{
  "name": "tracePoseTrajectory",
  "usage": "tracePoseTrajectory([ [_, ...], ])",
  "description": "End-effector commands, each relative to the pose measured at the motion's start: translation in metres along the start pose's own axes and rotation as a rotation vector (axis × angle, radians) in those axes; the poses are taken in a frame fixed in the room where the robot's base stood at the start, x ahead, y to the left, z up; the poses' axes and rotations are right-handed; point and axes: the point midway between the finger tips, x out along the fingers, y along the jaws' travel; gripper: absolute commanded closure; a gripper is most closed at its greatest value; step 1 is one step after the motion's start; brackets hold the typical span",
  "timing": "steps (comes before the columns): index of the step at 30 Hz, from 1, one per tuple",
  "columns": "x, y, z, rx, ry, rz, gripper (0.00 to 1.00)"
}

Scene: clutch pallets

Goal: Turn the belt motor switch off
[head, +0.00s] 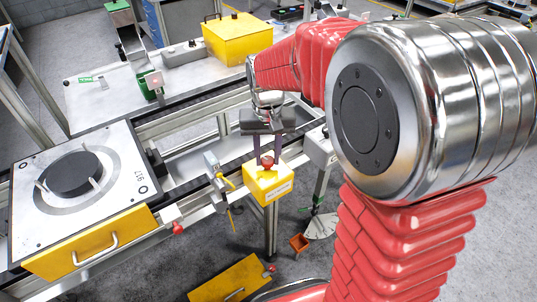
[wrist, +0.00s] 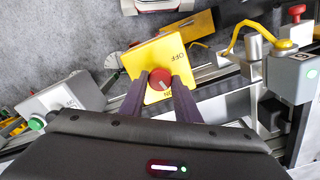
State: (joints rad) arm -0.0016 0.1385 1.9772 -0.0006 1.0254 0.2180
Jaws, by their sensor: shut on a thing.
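The belt motor switch is a yellow box (head: 268,186) on the front rail of the conveyor, with a red knob (head: 267,160) on top. In the wrist view its yellow plate (wrist: 150,58) reads OFF on the far side and ON on the side nearer my gripper. The red knob (wrist: 160,76) has a pale mark, whose exact direction I cannot tell. My gripper (head: 266,152) reaches down from above and its dark fingers (wrist: 160,86) are shut on the knob, one on each side. The fingers partly cover the ON label.
A pallet with a black disc (head: 75,173) lies on the conveyor at left. A yellow-tipped sensor bracket (head: 220,172) stands just left of the switch. A grey box with a green button (wrist: 65,103) is on the switch's other side. A yellow bin (head: 237,38) stands behind.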

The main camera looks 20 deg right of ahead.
Motion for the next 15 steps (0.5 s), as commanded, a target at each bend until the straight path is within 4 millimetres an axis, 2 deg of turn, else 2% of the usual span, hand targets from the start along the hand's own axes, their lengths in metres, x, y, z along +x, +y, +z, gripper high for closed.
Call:
tracePoseTrajectory([
  [15,-0.0002,-0.0007,0.0001,-0.48,0.0,-0.001,0.93],
])
